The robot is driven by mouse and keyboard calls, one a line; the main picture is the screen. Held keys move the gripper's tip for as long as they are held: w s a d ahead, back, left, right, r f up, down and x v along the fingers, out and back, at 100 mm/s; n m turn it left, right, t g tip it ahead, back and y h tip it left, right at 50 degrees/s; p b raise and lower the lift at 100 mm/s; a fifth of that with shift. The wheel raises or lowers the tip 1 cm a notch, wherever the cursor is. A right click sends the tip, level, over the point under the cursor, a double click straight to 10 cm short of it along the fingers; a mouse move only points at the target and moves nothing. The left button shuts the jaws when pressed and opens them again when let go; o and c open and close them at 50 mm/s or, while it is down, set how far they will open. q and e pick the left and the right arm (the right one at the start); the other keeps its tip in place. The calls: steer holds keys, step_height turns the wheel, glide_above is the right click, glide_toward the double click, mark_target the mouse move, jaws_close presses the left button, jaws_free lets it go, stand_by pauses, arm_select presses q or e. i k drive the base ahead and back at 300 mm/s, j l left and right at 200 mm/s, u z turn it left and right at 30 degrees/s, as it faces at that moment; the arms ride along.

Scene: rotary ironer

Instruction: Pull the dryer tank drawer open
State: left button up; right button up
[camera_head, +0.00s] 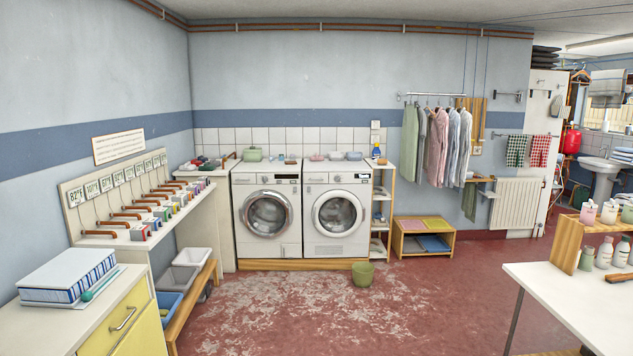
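Two white front-loading machines stand side by side against the back wall. The left machine (267,215) has a grey-rimmed round door, and the right machine (336,213) has a white-rimmed round door. I cannot tell for sure which one is the dryer. Each has a control strip along its top edge, with a drawer-like panel at its left end: one on the left machine (245,179) and one on the right machine (317,178). Both panels look flush with the fronts, though they are small at this distance. Neither of my grippers is in view.
A green bucket (363,274) stands on the floor before the right machine, near the wooden plinth (300,265). A bench with bins (185,278) and a yellow-fronted cabinet (120,325) line the left. A white table (585,300) is at right. The middle floor is open.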

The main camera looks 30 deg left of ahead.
mark_target(307, 177)
steer(key=i+j+u, duration=0.35)
steer(key=i, duration=0.35)
steer(key=i+j+u, duration=0.35)
steer(key=i, duration=0.35)
steer(key=i+j+u, duration=0.1)
steer(key=i+u, duration=0.25)
steer(key=i, duration=2.1)
